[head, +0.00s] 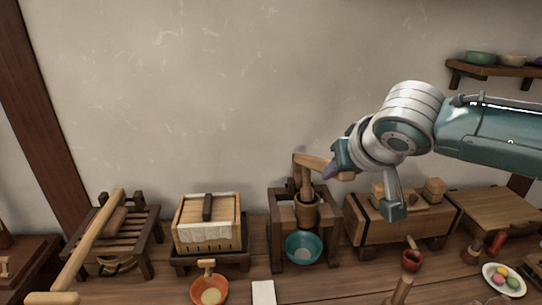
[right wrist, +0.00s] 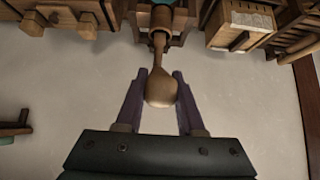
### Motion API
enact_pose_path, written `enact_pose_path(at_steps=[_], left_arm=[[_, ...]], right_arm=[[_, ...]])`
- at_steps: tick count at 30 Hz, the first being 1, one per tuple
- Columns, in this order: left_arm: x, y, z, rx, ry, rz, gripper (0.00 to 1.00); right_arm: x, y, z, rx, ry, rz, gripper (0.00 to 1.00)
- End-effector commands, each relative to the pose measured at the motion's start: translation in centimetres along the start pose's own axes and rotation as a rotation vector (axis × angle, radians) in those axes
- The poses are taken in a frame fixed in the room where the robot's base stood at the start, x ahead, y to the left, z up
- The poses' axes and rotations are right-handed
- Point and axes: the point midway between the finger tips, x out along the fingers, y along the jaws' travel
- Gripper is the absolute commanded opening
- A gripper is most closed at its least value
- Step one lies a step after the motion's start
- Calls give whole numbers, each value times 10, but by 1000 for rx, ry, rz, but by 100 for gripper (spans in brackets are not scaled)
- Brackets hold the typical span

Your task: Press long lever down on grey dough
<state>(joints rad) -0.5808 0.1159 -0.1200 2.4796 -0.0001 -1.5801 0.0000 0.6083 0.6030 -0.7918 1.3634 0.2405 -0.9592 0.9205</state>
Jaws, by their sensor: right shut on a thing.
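The long wooden lever (head: 312,161) sits at the top of a wooden press frame (head: 275,222). It runs out to the right, tilted slightly down toward its handle end. A wooden plunger (head: 306,186) hangs under it, its lower end at or in the wooden cup (head: 307,210). My right gripper (head: 340,172) is shut on the lever's handle end. In the right wrist view the rounded knob (right wrist: 161,88) lies between the purple fingers. The grey dough is not visible; the cup's inside is hidden. My left gripper is out of view.
A teal bowl (head: 304,247) stands below the cup. A slatted wooden box (head: 208,232) is left of the press and a wooden chest (head: 392,226) right of it. An orange bowl (head: 209,290) and a white plate (head: 503,280) are nearer the front.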

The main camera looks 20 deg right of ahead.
Motion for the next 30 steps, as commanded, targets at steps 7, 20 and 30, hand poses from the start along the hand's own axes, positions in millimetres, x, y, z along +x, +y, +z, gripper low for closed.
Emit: enact_pose_path(at_steps=[7,20,30], left_arm=[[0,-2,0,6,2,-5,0],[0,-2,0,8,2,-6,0],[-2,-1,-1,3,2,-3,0]], right_arm=[[0,0,-2,2,8,-2,0],[0,0,-1,0,4,0,68],[-8,0,0,-1,2,-1,68]])
